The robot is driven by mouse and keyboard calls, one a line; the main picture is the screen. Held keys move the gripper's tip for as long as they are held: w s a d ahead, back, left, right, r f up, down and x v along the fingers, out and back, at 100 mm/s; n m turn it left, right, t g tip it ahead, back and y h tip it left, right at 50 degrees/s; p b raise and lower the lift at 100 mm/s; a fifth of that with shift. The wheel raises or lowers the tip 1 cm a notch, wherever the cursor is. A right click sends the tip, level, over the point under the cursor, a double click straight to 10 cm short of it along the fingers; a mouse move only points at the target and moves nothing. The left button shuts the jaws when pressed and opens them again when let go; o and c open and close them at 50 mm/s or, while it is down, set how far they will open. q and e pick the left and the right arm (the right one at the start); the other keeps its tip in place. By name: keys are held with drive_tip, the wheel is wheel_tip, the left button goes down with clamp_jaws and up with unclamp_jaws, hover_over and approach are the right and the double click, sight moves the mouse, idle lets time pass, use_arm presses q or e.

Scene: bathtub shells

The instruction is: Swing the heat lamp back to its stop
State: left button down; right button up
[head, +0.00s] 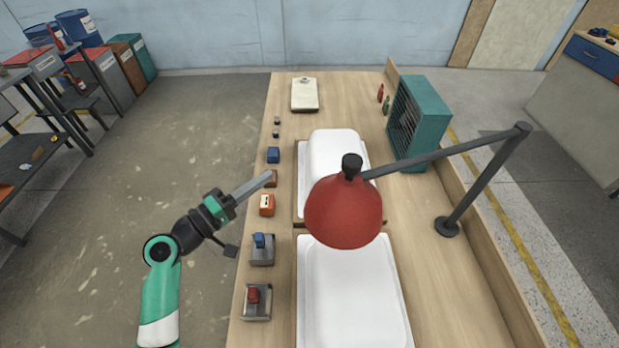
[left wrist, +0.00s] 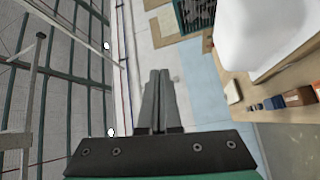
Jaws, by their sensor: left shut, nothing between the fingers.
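The heat lamp has a red shade (head: 343,212) that hangs over the gap between the two white shells. Its grey jointed arm (head: 445,152) runs right to a post on a round dark base (head: 446,227) at the bench's right side. My left gripper (head: 270,175) is shut and empty at the bench's left edge, left of the shade and apart from it. In the left wrist view its fingers (left wrist: 158,100) are together with nothing between them. The lamp is not seen in the left wrist view. My right gripper is not in view.
A white shell (head: 335,155) and a white tray-like shell (head: 352,300) lie on the bench. A teal fan box (head: 420,120) stands at the back right. Blue (head: 259,240) and red (head: 253,294) switches, an orange block (head: 267,204) and small blocks line the left edge.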

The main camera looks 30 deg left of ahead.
use_arm(q)
drive_tip(key=w+d, duration=0.6)
drive_tip(key=w, duration=0.1)
drive_tip(key=shift+d+b, duration=0.25)
drive_tip(key=shift+b, duration=0.1)
drive_tip(key=shift+s, duration=0.1)
